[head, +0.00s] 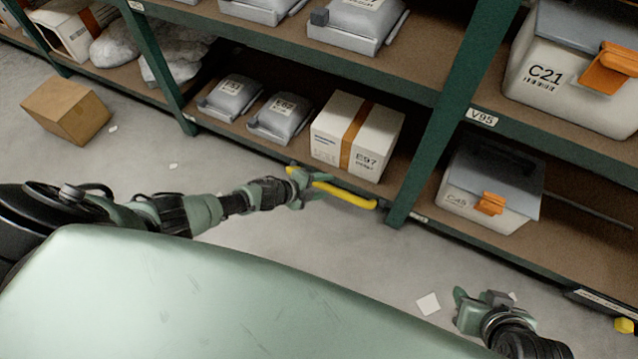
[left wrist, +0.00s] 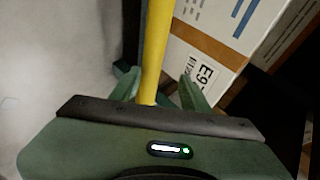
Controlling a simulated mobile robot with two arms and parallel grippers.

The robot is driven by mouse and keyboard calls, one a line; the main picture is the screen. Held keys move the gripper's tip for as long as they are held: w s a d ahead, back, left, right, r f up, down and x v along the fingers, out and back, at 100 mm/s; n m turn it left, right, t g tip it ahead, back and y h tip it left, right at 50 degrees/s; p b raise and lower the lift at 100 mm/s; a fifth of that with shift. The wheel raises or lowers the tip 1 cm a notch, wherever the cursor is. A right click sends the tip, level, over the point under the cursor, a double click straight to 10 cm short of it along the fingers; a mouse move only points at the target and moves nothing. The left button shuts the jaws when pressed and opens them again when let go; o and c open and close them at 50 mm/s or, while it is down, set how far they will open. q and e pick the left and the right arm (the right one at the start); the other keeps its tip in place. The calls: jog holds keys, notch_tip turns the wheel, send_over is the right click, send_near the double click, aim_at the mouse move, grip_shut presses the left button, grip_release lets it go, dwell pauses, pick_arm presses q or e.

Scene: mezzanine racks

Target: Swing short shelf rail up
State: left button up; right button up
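The short shelf rail is a yellow bar (head: 345,194) along the front edge of the lower shelf, in front of the white carton E97. It looks low, near shelf-board level. My left gripper (head: 303,184) is at the rail's left end. In the left wrist view the rail (left wrist: 153,55) runs between the two fingers of my left gripper (left wrist: 160,80). The fingers are apart, with a visible gap on the rail's right side. My right gripper (head: 482,298) is low at the right, over the floor, away from the rail. Its fingers look apart and empty.
Carton E97 (head: 357,138) and grey packs (head: 284,118) stand on the lower shelf behind the rail. A green rack post (head: 440,120) stands right of it. Bin C45 (head: 492,185) sits in the right bay. A brown box (head: 66,110) lies on the floor at left.

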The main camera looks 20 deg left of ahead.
pick_arm(q)
jog(key=shift+s+a+r+p, duration=0.35)
jog(key=shift+s+r+p, duration=0.05)
jog(key=shift+r+p, duration=0.25)
pick_arm(e)
jog(key=shift+s+d+f+g+h, duration=0.2)
jog(key=shift+s+g, duration=0.25)
jog(key=shift+s, duration=0.45)
jog(key=shift+s+d+f+g, duration=0.1)
jog(key=shift+s+d+g, duration=0.35)
jog(key=shift+s, duration=0.45)
jog(key=shift+s+d+f+g+h, duration=0.15)
jog(key=shift+s+g, duration=0.35)
jog(key=shift+s, duration=0.4)
pick_arm(q)
jog(key=p+v, duration=0.3)
jog(key=v, duration=0.4)
jog(key=shift+s+a+r+p, duration=0.2)
jog(key=shift+s+r+p, duration=0.05)
jog(key=shift+p, duration=0.05)
pick_arm(e)
jog(key=x, duration=0.7)
jog(key=shift+s+a+f+g, duration=0.15)
jog(key=shift+s+f+g, duration=0.15)
jog(key=shift+f, duration=0.1)
